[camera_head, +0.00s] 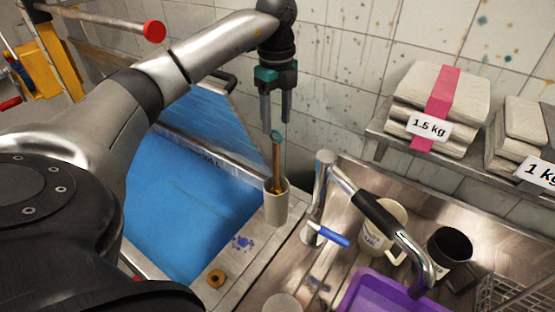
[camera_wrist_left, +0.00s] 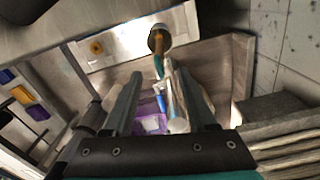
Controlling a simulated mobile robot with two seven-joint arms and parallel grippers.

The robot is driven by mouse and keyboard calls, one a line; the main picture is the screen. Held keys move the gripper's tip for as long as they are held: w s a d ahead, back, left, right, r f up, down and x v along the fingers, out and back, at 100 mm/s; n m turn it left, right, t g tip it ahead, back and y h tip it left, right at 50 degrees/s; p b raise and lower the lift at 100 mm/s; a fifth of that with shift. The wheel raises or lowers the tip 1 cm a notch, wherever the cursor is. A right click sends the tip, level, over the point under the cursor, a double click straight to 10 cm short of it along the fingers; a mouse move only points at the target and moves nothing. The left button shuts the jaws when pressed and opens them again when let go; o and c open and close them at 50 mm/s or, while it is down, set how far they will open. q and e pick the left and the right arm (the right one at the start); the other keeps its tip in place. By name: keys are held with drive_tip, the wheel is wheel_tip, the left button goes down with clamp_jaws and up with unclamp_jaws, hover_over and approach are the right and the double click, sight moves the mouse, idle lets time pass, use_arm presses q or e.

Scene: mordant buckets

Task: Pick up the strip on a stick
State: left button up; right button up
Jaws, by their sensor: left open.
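The strip on a stick (camera_head: 276,165) is a brown stick with a teal ring-like top. It stands upright, slightly tilted, in a pale grey cup (camera_head: 277,208) on the steel ledge. My left gripper (camera_head: 275,126) hangs above it, fingers pointing down and open, with the stick's top near the fingertip level. In the left wrist view the stick (camera_wrist_left: 159,66) rises from the cup (camera_wrist_left: 160,39) and shows close to the gap between my open fingers (camera_wrist_left: 158,76). I cannot tell whether it lies between them. The stick's lower end is hidden in the cup. My right gripper is not in view.
A metal faucet (camera_head: 325,185) with a blue lever stands just right of the cup. A blue bath (camera_head: 180,200) lies to the left. A purple tub (camera_head: 385,293) and mugs (camera_head: 382,232) are in the sink. A shelf (camera_head: 400,133) with weighted bundles is at right; the tiled wall is behind.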

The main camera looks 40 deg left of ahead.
use_arm(q)
wheel_tip(320, 180, down, 4)
drive_tip(key=shift+f, duration=0.15)
drive_tip(key=shift+f+p, duration=1.05)
drive_tip(key=shift+f, duration=1.6)
clamp_jaws()
